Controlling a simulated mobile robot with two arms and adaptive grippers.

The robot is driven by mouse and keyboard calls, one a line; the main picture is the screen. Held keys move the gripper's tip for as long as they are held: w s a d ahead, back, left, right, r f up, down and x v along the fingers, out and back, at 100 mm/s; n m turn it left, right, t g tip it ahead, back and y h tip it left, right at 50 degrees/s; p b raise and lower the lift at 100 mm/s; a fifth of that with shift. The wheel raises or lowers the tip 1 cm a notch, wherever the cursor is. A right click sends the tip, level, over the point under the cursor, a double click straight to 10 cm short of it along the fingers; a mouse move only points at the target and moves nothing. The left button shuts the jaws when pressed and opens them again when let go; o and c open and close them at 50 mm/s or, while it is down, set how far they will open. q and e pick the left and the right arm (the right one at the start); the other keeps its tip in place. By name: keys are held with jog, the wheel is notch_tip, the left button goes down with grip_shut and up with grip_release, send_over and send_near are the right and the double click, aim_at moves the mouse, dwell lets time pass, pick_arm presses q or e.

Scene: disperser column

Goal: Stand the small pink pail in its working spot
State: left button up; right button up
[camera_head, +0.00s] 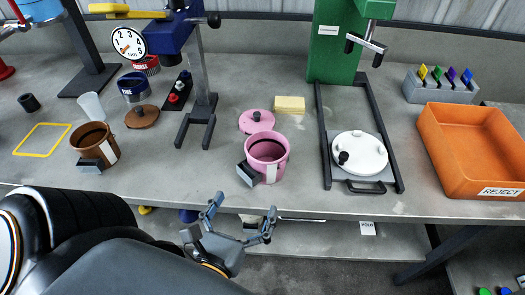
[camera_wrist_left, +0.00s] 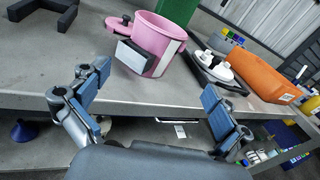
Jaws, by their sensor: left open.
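The small pink pail (camera_head: 267,151) stands upright and open-topped near the front edge of the bench, with a dark block-like handle on its front left and a pale label. It also shows in the left wrist view (camera_wrist_left: 160,36), tilted by the camera angle. Its pink lid (camera_head: 257,121) lies on the bench just behind it. My left gripper (camera_head: 238,211) is open and empty, in front of the bench edge and apart from the pail. In the left wrist view its fingers (camera_wrist_left: 155,90) are spread below the pail. My right gripper is not in view. A yellow outlined square (camera_head: 42,139) lies empty at the far left.
A brown pail (camera_head: 94,146) and a clear cup (camera_head: 91,107) stand at left. A blue disperser (camera_head: 176,36) and a green column (camera_head: 335,45) rise at the back. A white lid (camera_head: 360,154) sits in a dark frame. An orange reject bin (camera_head: 470,150) is at right.

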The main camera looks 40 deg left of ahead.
aim_at(258, 164)
pick_arm(q)
jog(key=shift+y, duration=0.3)
jog(key=w+a+p, duration=0.1)
jog(key=w, duration=0.1)
jog(key=w+a+r+p, duration=0.1)
jog(key=w, duration=0.1)
jog(key=w+a+p, duration=0.1)
jog(key=w, duration=0.2)
jog(key=shift+r, duration=0.3)
jog(key=shift+w+a+f, duration=0.1)
jog(key=shift+w+f, duration=0.05)
jog(key=shift+w, duration=0.4)
jog(key=x, duration=0.1)
jog(key=p+x, duration=0.1)
jog(key=x, duration=0.1)
jog(key=p+x, duration=0.1)
jog(key=x, duration=0.1)
jog(key=shift+w+d, duration=0.2)
jog(key=shift+d, duration=0.05)
jog(key=shift+s, duration=0.1)
jog(key=c, duration=1.2)
